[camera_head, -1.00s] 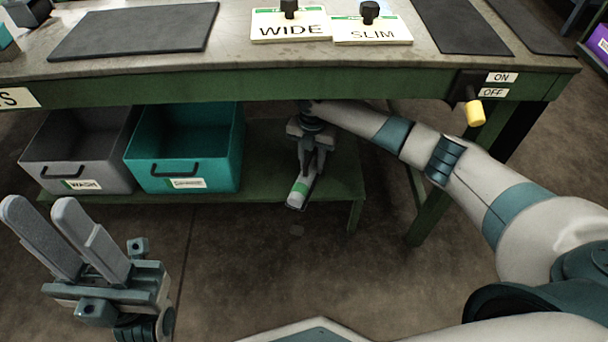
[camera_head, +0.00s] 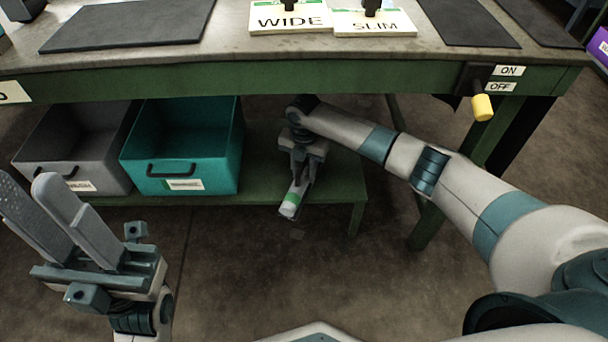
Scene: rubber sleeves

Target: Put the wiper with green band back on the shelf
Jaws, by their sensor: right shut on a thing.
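The wiper with green band (camera_head: 291,204) is a small pale piece with a green stripe, at the front edge of the low green shelf (camera_head: 335,178) under the bench. My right gripper (camera_head: 298,180) points down and is shut on its upper part, which the fingers partly hide. The wiper's lower end sticks out past the shelf's front edge in the picture. I cannot tell whether it touches the shelf. My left gripper (camera_head: 70,222) is at the lower left, fingers up, with a gap between them and nothing held.
A teal bin (camera_head: 190,172) and a grey bin (camera_head: 75,175) stand on the shelf to the left. The bench edge (camera_head: 300,78) is above my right arm. A yellow-tipped switch (camera_head: 482,107) hangs at the right. Shelf right of my gripper is bare.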

